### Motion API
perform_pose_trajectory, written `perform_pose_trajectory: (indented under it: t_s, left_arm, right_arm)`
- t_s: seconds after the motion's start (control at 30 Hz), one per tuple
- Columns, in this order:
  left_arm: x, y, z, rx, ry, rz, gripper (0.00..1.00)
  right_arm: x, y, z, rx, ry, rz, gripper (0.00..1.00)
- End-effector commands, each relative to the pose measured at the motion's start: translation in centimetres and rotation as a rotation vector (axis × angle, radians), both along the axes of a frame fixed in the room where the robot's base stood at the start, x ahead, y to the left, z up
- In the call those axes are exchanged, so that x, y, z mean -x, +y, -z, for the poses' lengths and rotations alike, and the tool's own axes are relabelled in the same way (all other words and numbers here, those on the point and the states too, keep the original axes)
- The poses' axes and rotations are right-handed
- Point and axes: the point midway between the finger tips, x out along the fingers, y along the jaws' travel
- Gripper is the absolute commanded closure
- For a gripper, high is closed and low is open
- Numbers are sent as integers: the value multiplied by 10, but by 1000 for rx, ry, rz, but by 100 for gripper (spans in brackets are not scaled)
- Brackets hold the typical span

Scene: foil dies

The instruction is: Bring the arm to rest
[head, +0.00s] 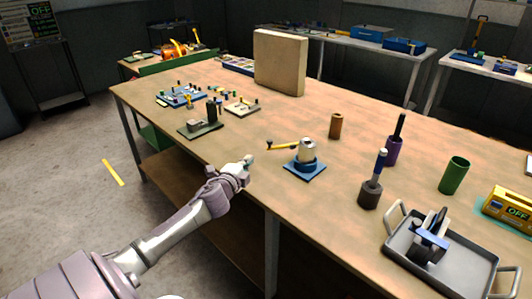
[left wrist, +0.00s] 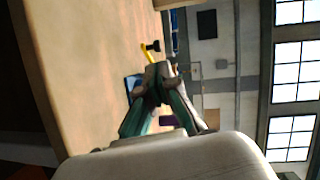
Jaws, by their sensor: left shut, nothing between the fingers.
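My left gripper (head: 247,162) is at the near edge of the wooden table (head: 230,140), with its arm coming in from the lower left of the head view. Its fingers are shut and hold nothing. In the left wrist view the closed green fingers (left wrist: 157,90) point away from the camera, with the table surface on the left. The gripper is apart from the small press with the yellow lever (head: 305,155), which stands on a blue base to its right. My right gripper does not show in either view.
Right of the press stand a brown cylinder (head: 336,126), a dark holder with a handled tool (head: 370,193), a green cup (head: 454,175) and a grey tray (head: 440,262). Behind the gripper are a dark fixture (head: 200,127) and small plates with pegs. A tan panel (head: 279,62) stands at the back.

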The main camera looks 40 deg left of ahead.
Motion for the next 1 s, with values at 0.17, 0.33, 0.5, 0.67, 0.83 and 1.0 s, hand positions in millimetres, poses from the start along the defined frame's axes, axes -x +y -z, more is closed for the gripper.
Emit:
perform_pose_trajectory:
  t_s: [0.17,0.33,0.5,0.67,0.83,1.0]
  left_arm:
    - [0,0,0,0,0,0,100]
    - [7,-13,13,51,17,-15,100]
    - [51,-74,68,307,120,-111,100]
    - [127,-153,118,628,297,-260,100]
    - [195,-213,138,852,465,-384,100]
    - [242,-253,140,986,586,-464,100]
  right_arm:
    - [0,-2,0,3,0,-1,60]
    - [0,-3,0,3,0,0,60]
    - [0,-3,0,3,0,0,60]
    - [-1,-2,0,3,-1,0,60]
    - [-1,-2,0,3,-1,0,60]
    - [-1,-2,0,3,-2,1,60]
